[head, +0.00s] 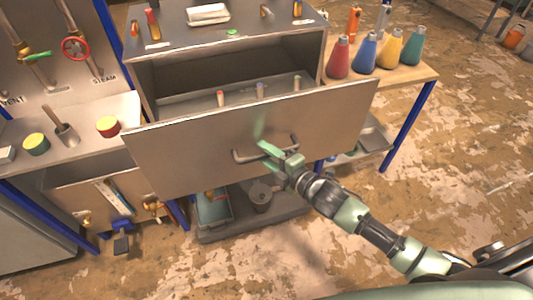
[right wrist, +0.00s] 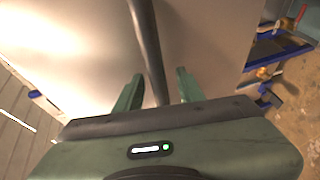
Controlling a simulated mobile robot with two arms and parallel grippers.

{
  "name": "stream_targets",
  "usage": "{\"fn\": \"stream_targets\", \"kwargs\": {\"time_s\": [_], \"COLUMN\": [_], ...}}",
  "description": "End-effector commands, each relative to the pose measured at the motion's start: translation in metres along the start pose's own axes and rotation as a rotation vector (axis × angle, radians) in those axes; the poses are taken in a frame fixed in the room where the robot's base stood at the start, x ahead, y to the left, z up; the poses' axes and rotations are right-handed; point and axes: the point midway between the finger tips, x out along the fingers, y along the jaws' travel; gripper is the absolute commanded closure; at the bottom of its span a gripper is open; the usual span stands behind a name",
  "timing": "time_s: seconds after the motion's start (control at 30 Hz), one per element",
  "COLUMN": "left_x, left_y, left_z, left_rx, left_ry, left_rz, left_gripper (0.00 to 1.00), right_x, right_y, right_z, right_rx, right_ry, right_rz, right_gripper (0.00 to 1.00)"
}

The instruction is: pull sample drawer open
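The sample drawer (head: 180,150) stands well out of its cabinet in the head view, with a broad grey front panel. Its bar handle (head: 240,158) is on the front. My right gripper (head: 278,154) is at the right half of the handle. In the right wrist view the handle bar (right wrist: 148,45) runs between the two fingers of my right gripper (right wrist: 158,85). The fingers are apart, with gaps visible on both sides of the bar. My left gripper is in neither view.
Several vials with coloured caps (head: 260,89) stand inside the drawer. Coloured flasks (head: 366,52) stand on the bench at right. A side bench (head: 75,140) with jars is at left. A pot (head: 261,196) sits below the drawer.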

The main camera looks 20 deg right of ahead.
Motion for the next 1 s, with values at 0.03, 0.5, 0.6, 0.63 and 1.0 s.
{"fn": "stream_targets", "kwargs": {"time_s": [0.03,0.5,0.6,0.63,1.0], "left_x": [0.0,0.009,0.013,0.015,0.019], "left_y": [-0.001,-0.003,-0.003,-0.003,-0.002], "left_z": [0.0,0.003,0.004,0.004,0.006], "left_rx": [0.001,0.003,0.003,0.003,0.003], "left_ry": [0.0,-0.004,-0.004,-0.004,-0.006], "left_rz": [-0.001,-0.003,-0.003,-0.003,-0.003], "left_gripper": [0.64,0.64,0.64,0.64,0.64], "right_x": [0.0,-0.029,-0.047,-0.052,-0.078], "right_y": [0.0,-0.003,-0.004,-0.004,0.0], "right_z": [0.0,0.0,0.0,0.0,0.0], "right_rx": [0.0,0.0,0.0,0.0,0.001], "right_ry": [0.0,0.002,0.001,0.001,0.0], "right_rz": [0.0,-0.002,-0.003,-0.003,0.0], "right_gripper": [0.62,0.62,0.62,0.62,0.62]}}
